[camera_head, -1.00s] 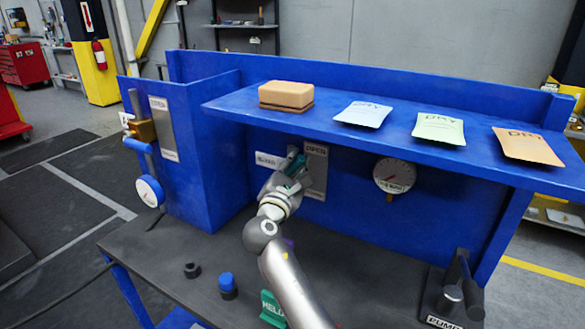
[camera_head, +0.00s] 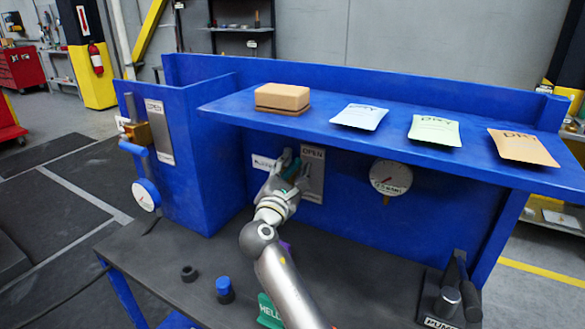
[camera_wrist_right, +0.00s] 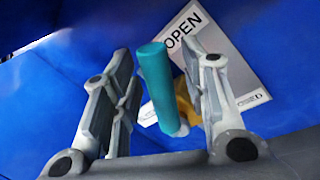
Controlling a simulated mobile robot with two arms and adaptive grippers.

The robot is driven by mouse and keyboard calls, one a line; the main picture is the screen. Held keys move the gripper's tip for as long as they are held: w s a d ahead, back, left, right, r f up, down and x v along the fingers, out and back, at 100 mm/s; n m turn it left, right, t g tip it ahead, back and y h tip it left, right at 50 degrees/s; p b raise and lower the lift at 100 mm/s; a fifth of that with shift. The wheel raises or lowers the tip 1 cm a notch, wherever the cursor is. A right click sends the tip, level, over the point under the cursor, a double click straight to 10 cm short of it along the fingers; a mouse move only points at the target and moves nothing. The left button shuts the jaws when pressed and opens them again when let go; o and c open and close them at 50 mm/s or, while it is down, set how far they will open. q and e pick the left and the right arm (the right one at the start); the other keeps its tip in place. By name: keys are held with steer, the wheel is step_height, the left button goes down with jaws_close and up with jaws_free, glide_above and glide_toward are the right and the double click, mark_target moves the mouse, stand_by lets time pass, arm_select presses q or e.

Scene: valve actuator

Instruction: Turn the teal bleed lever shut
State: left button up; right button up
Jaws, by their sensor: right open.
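The teal bleed lever (camera_wrist_right: 157,85) stands between the two fingers of my right gripper (camera_wrist_right: 160,95) in the right wrist view. A yellow part (camera_wrist_right: 187,98) shows behind the lever, in front of the OPEN plate (camera_wrist_right: 215,55). In the head view my right gripper (camera_head: 287,172) is at the back panel under the shelf, in front of the OPEN plate (camera_head: 312,180), and mostly hides the lever. My left gripper is not in view.
A blue shelf (camera_head: 390,133) overhangs my right gripper, carrying a tan block (camera_head: 282,97) and several packets. A gauge (camera_head: 390,178) is on the panel to the right. A pump (camera_head: 448,295) stands at the bench's right; small caps (camera_head: 225,288) stand at the front left.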

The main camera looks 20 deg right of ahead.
steer(key=v, duration=0.7)
steer(key=shift+s, duration=0.15)
steer(key=shift+a, duration=0.15)
steer(key=shift+c, duration=0.2)
